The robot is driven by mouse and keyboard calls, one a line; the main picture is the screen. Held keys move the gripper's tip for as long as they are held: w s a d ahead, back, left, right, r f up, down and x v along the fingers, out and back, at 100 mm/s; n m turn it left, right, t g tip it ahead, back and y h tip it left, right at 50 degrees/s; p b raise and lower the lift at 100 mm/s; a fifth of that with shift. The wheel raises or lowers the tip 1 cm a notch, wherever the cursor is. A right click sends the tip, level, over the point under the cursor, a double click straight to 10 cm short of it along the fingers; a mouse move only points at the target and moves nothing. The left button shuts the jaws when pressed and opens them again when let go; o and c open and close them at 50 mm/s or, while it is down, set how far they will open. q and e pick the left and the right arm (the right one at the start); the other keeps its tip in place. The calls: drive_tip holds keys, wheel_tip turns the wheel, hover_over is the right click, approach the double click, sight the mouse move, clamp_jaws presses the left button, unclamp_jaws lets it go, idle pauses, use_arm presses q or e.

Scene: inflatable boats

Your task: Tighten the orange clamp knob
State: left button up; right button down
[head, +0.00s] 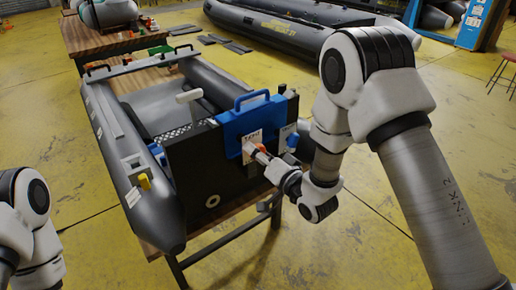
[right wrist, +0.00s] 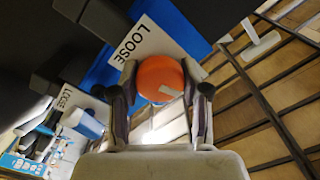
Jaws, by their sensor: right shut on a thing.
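The orange clamp knob (right wrist: 158,74) is round with a pale pointer mark. It sits before a white plate reading LOOSE (right wrist: 140,42) in the right wrist view. My right gripper (right wrist: 160,86) has one finger on each side of the knob and is shut on it. In the head view my right gripper (head: 263,155) reaches the front of the blue clamp bracket (head: 238,124) on the boat's dark transom (head: 200,178); the knob is largely hidden there. My left arm shows at the lower left, but its gripper is out of view.
A second LOOSE plate with a blue knob (right wrist: 86,122) is close beside in the right wrist view. The grey inflatable boat (head: 98,125) rests on a wooden table (head: 150,250). A larger dark boat (head: 270,35) lies behind. Yellow floor (head: 400,230) is open at right.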

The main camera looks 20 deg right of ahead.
drive_tip(key=c, duration=0.6)
unclamp_jaws()
drive_tip(key=shift+c, duration=0.2)
drive_tip(key=v, duration=0.8)
drive_tip(key=shift+b, duration=0.35)
drive_tip(key=s+f+g+h+p, duration=0.3)
drive_tip(key=s+f+g+p, duration=0.3)
drive_tip(key=s+f+p, duration=0.45)
drive_tip(key=s+d+f+n+g+h, duration=0.1)
drive_tip(key=s+d+f+n+g, duration=0.1)
drive_tip(key=s+f+g, duration=0.3)
drive_tip(key=s+d+f+n+g+h, duration=0.2)
drive_tip(key=s+f+g, duration=0.4)
drive_tip(key=s, duration=0.7)
drive_tip(key=shift+d+f+n+b, duration=0.3)
drive_tip(key=shift+d+b, duration=0.1)
drive_tip(key=shift+d, duration=0.1)
